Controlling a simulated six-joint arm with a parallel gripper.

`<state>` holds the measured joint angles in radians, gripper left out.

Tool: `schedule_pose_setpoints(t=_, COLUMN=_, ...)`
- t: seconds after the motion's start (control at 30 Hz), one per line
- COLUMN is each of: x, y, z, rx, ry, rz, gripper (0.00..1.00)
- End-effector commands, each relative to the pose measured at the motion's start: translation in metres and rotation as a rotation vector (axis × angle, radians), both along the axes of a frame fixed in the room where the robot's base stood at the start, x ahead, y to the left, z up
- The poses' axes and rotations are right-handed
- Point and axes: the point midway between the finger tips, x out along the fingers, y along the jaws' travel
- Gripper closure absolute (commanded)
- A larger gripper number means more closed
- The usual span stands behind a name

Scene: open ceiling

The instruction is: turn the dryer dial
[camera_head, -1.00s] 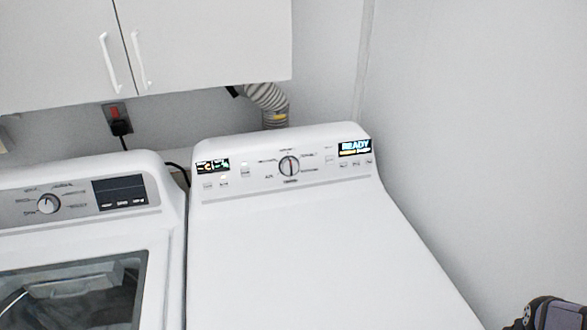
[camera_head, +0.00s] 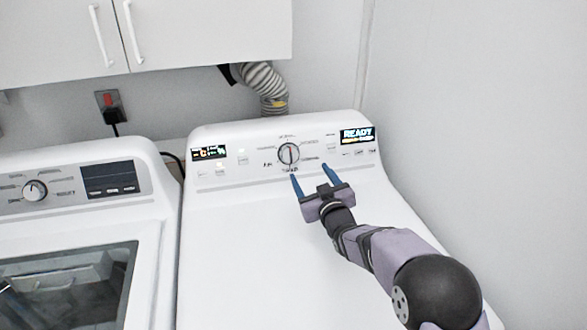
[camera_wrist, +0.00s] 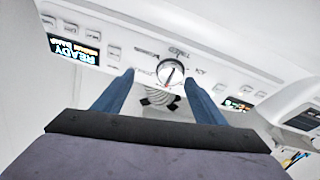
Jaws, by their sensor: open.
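The dryer dial (camera_head: 289,154) is a round, silver-rimmed knob on the white control panel of the right-hand machine, the dryer (camera_head: 250,240). The dial also shows in the wrist view (camera_wrist: 171,71), upper middle, between and beyond my fingertips. My gripper (camera_head: 311,172) has two blue fingers, spread apart and empty. It points at the panel from just below and slightly right of the dial. I see no contact with the dial in either view. In the wrist view my gripper (camera_wrist: 158,80) has one finger on each side below the dial.
A READY display (camera_head: 357,135) is right of the dial, and a smaller display (camera_head: 208,152) is left. A washer (camera_head: 85,225) with its own dial (camera_head: 34,190) stands at left. A cabinet (camera_head: 200,35) hangs above. A wall (camera_head: 480,120) bounds the right. The dryer top is clear.

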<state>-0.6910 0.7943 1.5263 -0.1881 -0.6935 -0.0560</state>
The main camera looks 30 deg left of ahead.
Motion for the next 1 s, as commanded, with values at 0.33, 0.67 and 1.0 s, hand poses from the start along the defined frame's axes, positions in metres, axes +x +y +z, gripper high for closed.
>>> schedule_pose_setpoints(t=0.33, x=-0.013, y=0.026, z=0.008, rx=0.057, ry=-0.039, rz=0.044, gripper=0.35)
schedule_pose_setpoints(t=0.67, x=0.000, y=0.041, z=0.008, rx=0.054, ry=-0.037, rz=0.044, gripper=0.35)
schedule_pose_setpoints(t=1.0, x=0.021, y=0.064, z=0.008, rx=0.056, ry=-0.037, rz=0.043, gripper=0.35)
